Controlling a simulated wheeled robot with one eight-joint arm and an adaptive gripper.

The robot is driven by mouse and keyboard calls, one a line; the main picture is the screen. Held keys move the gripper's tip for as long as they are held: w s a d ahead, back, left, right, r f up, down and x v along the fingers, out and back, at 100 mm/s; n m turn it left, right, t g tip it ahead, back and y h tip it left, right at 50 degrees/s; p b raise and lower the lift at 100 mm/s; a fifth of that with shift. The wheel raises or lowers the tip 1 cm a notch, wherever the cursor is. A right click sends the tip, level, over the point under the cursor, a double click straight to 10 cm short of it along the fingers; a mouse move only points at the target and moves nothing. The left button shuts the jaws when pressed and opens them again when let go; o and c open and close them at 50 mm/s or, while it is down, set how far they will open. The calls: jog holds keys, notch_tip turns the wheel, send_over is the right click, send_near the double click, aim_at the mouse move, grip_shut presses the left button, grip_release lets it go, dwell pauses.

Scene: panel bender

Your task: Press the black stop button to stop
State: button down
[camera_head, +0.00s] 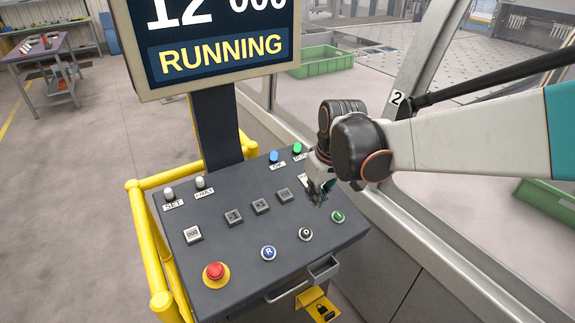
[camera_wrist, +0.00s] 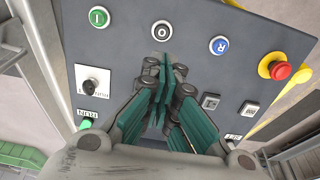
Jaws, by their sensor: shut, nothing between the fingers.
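The black stop button (camera_head: 306,233), marked O in a pale ring, sits on the sloped grey control panel (camera_head: 225,262) between the green I button (camera_head: 338,216) and the blue R button (camera_head: 268,253). In the wrist view the black button (camera_wrist: 162,31) is at top centre, just beyond my fingertips. My gripper (camera_head: 318,196) is shut and empty, above the right part of the panel. Its teal fingers (camera_wrist: 163,72) point toward the button; in the head view it appears apart from the button. The display (camera_head: 215,45) reads RUNNING.
A red emergency button (camera_head: 215,271) on a yellow base is at the panel's front left. Grey square keys (camera_head: 234,217), white knobs (camera_head: 200,183), and blue (camera_head: 274,156) and green (camera_head: 297,148) lamps share the panel. A yellow rail (camera_head: 145,240) runs along its left; a metal-framed window stands right.

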aim_at(304, 230)
jog(key=shift+w+a, duration=0.1)
jog(key=shift+a, duration=0.05)
jog(key=b+x, duration=0.1)
jog(key=x, duration=1.3)
jog(key=shift+b, duration=0.3)
jog(key=shift+b+x, duration=0.85)
jog(key=shift+b, duration=0.1)
jog(key=shift+s, duration=0.25)
